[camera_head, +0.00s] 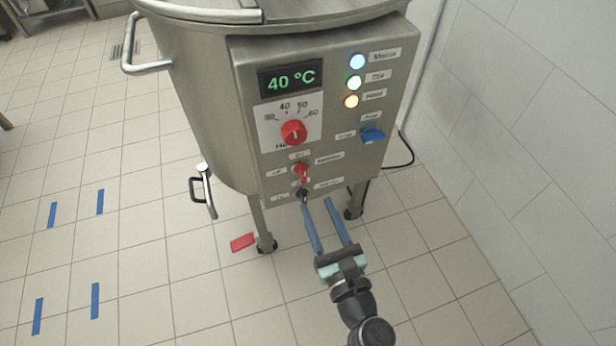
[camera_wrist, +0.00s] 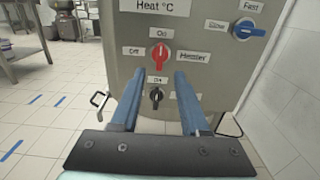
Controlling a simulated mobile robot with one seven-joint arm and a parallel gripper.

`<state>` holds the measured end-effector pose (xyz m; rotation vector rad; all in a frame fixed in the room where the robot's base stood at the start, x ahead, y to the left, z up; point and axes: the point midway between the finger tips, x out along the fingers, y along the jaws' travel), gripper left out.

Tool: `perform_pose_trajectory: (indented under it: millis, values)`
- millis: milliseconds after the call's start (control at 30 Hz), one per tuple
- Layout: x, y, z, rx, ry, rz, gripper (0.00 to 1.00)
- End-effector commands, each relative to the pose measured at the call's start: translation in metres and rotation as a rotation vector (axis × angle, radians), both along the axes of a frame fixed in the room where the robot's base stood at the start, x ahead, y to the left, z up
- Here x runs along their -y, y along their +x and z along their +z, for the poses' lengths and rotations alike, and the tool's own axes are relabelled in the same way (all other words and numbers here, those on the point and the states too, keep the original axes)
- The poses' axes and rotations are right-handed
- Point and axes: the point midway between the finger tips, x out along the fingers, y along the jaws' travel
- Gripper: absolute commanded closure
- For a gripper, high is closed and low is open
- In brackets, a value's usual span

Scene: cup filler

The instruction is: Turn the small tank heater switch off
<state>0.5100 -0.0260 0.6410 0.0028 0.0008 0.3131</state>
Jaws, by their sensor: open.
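The small tank (camera_head: 215,110) is a steel vessel with a control panel (camera_head: 240,75) on its front. The red heater switch (camera_head: 301,171) is low on the panel. In the wrist view the switch (camera_wrist: 160,55) has "On" above it, "Off" to its left and a heater label to its right. Its handle stands upright, in line with "On". My gripper (camera_head: 317,204) is open and empty, with its blue fingers pointing at the panel's lower edge. In the wrist view my gripper (camera_wrist: 160,76) has its fingertips apart, just below and either side of the switch.
A black switch (camera_wrist: 156,97) is just below the red one, between my fingers. Above are a red heat dial (camera_head: 293,132), a 40 °C display (camera_head: 290,78) and a blue speed switch (camera_head: 372,134). A tap (camera_head: 205,188) sticks out at left. A tiled wall (camera_head: 520,120) stands at right.

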Motion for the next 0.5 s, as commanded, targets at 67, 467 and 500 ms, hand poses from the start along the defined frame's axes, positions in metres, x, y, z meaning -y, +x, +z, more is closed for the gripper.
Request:
perform_pose_trajectory:
  millis: [67,467,500]
  values:
    - [-0.007,0.018,-0.001,0.004,-0.001,0.004,0.55]
    - [-0.024,0.073,0.0,0.002,-0.003,0.002,0.55]
    - [-0.025,0.075,0.0,0.002,-0.003,0.002,0.55]
